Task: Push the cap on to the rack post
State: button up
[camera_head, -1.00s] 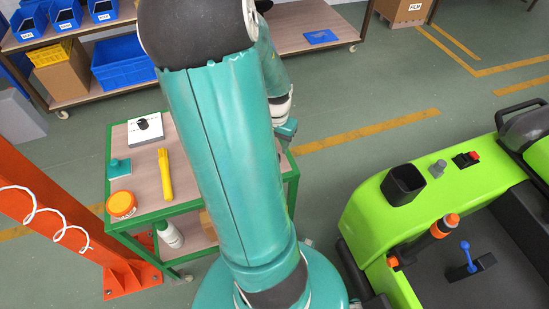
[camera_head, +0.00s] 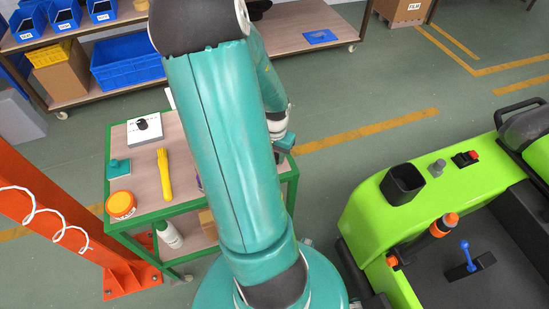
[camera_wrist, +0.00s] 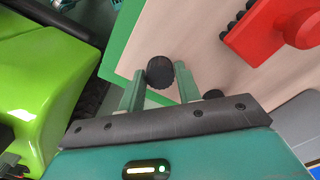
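In the wrist view a black ribbed round cap (camera_wrist: 160,72) sits between the two fingertips of my gripper (camera_wrist: 159,76). The fingers appear to touch it on both sides, so my gripper looks shut on it. The cap is over the edge region of the cart top, which has a green rim (camera_wrist: 121,48). I cannot tell its height above the surface. A second dark round thing (camera_wrist: 213,93) is partly hidden behind my gripper. No rack post can be made out for certain. In the head view my arm hides the fingertips and cap.
The green-framed cart (camera_head: 150,214) carries a white box with a black knob (camera_head: 144,128), a teal block (camera_head: 118,168), an orange-lidded tub (camera_head: 121,205) and a yellow tool (camera_head: 164,175). A red piece (camera_wrist: 262,35) lies near my gripper. A lime-green vehicle (camera_head: 366,215) stands right.

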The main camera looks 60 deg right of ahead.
jog(key=shift+r, duration=2.15)
